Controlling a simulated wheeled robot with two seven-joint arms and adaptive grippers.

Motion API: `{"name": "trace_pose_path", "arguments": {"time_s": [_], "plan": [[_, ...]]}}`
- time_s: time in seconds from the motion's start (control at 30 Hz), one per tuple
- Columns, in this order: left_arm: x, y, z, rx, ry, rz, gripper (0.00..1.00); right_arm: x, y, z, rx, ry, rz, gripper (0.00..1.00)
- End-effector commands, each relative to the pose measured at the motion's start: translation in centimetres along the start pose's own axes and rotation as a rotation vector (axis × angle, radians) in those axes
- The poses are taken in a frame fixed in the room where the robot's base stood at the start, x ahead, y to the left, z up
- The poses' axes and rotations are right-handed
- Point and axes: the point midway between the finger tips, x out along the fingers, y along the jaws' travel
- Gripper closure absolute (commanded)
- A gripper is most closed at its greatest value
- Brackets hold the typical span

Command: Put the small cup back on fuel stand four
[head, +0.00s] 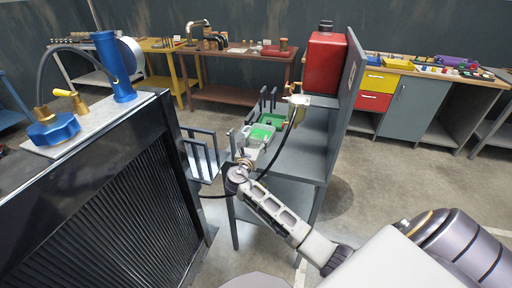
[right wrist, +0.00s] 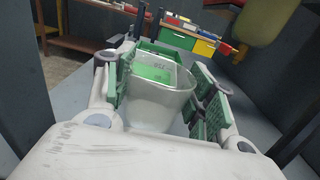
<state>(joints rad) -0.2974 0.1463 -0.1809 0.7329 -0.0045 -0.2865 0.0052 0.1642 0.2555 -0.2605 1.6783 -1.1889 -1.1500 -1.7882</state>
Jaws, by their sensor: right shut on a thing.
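The small cup (right wrist: 158,105) is clear, whitish and upright, and it sits between the two green-padded fingers of my right gripper (right wrist: 165,95) in the right wrist view. The gripper is shut on it. In the head view my right gripper (head: 252,143) is over the grey fuel stand (head: 308,150), at its left side. A green tray or holder (head: 272,119) with dark upright posts is just beyond the cup. It also shows behind the cup in the right wrist view (right wrist: 172,58). I cannot tell whether the cup touches a surface. My left gripper is not in view.
A red tank (head: 324,63) stands on the fuel stand, with a black hose and a yellowish bowl (head: 298,114) hanging near my gripper. A grey side panel (head: 349,85) closes the right. A black radiator-like block (head: 100,190) stands at left, beside a rack of posts (head: 203,155).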

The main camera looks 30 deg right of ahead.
Motion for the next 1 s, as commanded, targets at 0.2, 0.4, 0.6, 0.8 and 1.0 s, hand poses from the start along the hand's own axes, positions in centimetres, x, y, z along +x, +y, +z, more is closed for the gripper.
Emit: {"name": "trace_pose_path", "arguments": {"time_s": [0.2, 0.4, 0.6, 0.8, 1.0], "plan": [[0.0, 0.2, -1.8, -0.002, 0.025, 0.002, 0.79, 0.0, 0.0, -2.0, -0.001, 0.001, 0.000, 0.68], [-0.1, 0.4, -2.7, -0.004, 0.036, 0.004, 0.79, 0.0, 0.0, -2.1, -0.001, 0.001, 0.000, 0.68], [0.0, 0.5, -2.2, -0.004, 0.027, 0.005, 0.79, 0.0, 0.0, -2.3, -0.001, 0.001, 0.000, 0.68], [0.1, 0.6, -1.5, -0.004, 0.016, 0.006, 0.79, 0.0, 0.0, -2.4, -0.001, 0.001, 0.000, 0.29], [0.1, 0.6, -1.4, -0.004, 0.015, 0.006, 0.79, 0.0, 0.0, -2.4, -0.001, 0.001, 0.000, 0.24]]}}
